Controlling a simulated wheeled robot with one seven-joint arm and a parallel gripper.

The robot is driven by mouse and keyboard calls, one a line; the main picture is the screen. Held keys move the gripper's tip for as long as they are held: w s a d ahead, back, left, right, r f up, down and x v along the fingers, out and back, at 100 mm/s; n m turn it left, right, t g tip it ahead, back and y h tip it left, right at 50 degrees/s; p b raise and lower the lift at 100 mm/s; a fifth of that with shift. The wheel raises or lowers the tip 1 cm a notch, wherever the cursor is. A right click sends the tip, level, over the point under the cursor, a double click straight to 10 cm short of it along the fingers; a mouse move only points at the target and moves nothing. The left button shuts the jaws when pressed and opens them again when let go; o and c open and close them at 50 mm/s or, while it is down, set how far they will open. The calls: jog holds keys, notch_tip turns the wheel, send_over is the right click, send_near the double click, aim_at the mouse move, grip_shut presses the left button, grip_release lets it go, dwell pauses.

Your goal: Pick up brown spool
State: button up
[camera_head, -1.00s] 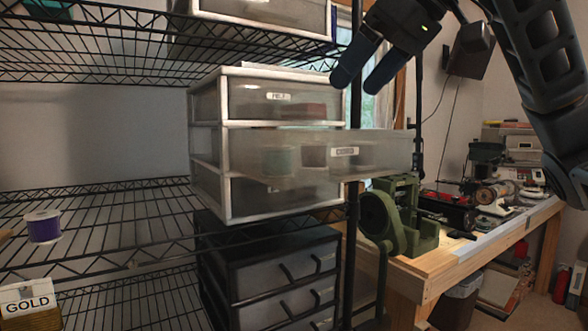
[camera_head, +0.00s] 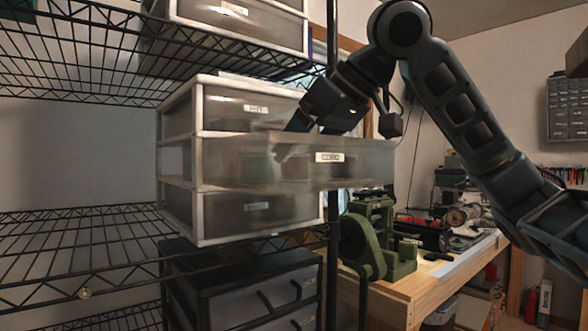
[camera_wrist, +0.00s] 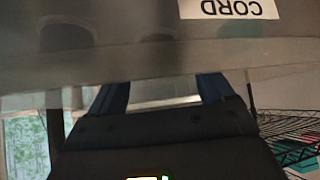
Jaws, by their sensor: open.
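The middle drawer (camera_head: 370,165) of the clear plastic drawer unit is pulled out, and its front label reads CORD in the wrist view (camera_wrist: 215,45). My gripper (camera_head: 308,126) is at the open top of this drawer, with its blue fingers pointing down at or into it. In the wrist view the two fingers (camera_wrist: 162,92) stand apart, and I see nothing between them. The brown spool cannot be made out now. Only faint, blurred shapes show through the cloudy drawer front, and the fingers partly overlap that area.
The drawer unit's white frame (camera_head: 201,160) stands on a black wire shelf (camera_head: 90,235). A black drawer unit (camera_head: 240,295) is below. A green machine (camera_head: 375,245) stands on the wooden bench (camera_head: 415,297) at right.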

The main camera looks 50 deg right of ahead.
jog(key=shift+x, duration=1.25)
jog(key=shift+c, duration=0.5)
jog(key=c, duration=1)
